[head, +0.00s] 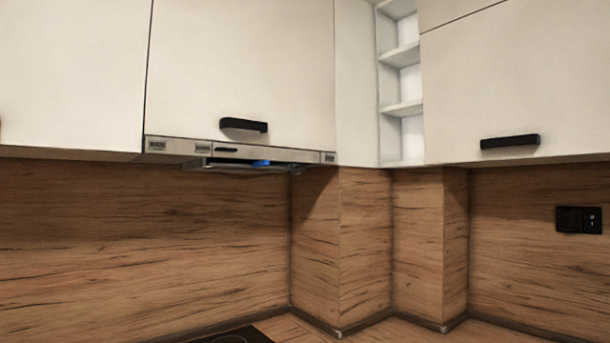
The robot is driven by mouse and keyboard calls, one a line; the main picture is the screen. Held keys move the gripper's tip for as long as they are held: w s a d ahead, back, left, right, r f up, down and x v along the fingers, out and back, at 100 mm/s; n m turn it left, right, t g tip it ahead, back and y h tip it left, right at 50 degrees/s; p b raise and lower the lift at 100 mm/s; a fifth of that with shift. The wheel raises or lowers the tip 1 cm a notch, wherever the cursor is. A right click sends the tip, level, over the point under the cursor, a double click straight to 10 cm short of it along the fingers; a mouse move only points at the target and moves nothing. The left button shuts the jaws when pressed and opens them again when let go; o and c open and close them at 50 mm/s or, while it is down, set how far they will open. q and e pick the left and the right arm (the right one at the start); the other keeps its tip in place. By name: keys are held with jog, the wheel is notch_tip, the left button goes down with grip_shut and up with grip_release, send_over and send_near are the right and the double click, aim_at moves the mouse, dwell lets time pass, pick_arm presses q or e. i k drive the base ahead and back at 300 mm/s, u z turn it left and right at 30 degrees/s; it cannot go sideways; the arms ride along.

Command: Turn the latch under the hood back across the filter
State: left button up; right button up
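The slim metal hood (240,151) is set under the white wall cabinet, left of the picture's middle. A filter panel (225,164) shows edge-on beneath it, seen very flat. A small blue piece (261,163) sits at the hood's underside, right of its middle; it may be the latch, but it is too small to tell which way it is turned. Most of the hood's underside is hidden by the low angle. Neither of my grippers is in the head view.
White cabinets with black handles (244,125) (510,141) hang above. Open shelves (402,110) stand in the corner. The wood splashback (140,245) juts out in the corner. A dark hob (236,335) shows at the bottom. The space below the hood is clear.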

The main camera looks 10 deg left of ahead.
aim_at(297, 169)
jog(key=z, duration=2.3)
jog(key=k, duration=1.3)
jog(key=u, duration=1.4)
jog(key=i, duration=1.4)
